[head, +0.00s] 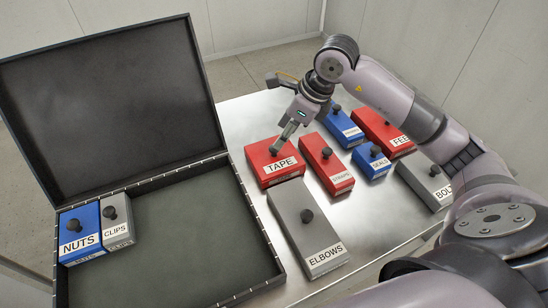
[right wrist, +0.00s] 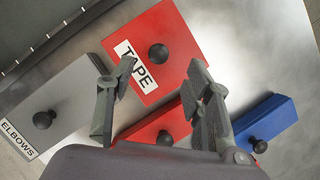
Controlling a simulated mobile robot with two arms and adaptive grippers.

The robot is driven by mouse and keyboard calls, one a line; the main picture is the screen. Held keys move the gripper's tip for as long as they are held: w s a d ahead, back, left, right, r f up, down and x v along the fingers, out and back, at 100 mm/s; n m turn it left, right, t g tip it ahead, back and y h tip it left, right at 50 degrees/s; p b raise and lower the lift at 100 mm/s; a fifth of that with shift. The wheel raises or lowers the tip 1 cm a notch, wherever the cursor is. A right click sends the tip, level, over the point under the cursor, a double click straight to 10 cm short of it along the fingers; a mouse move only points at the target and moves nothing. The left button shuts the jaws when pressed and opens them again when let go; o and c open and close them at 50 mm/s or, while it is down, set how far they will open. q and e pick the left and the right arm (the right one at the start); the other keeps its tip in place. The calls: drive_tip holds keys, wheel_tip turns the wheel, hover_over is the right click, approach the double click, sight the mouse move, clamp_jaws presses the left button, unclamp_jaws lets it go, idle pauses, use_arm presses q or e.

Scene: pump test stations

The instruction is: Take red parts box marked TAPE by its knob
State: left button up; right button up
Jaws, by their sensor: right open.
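The red parts box marked TAPE (head: 262,172) lies on the metal table, just right of the open black case. In the right wrist view the TAPE box (right wrist: 185,38) shows its black knob (right wrist: 158,53) in the middle of its top. My right gripper (head: 284,138) is over this box, its fingers pointing down near the knob. In the right wrist view my right gripper (right wrist: 161,78) is open and empty, with the knob seen between and slightly beyond the fingertips. I cannot tell the exact height above the knob. My left gripper is not in view.
The open case (head: 180,250) holds the blue NUTS box (head: 73,219) and grey CLIPS box (head: 112,208) at its left; the rest is empty. The grey ELBOWS box (head: 300,232), a red box (head: 321,154) and several other knobbed boxes crowd close by on the table.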

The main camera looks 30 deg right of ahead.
sight(274, 156)
drive_tip(key=shift+p+x, duration=0.6)
drive_tip(key=shift+x, duration=2.5)
drive_tip(key=shift+s, duration=0.1)
drive_tip(key=shift+c, duration=0.2)
clamp_jaws()
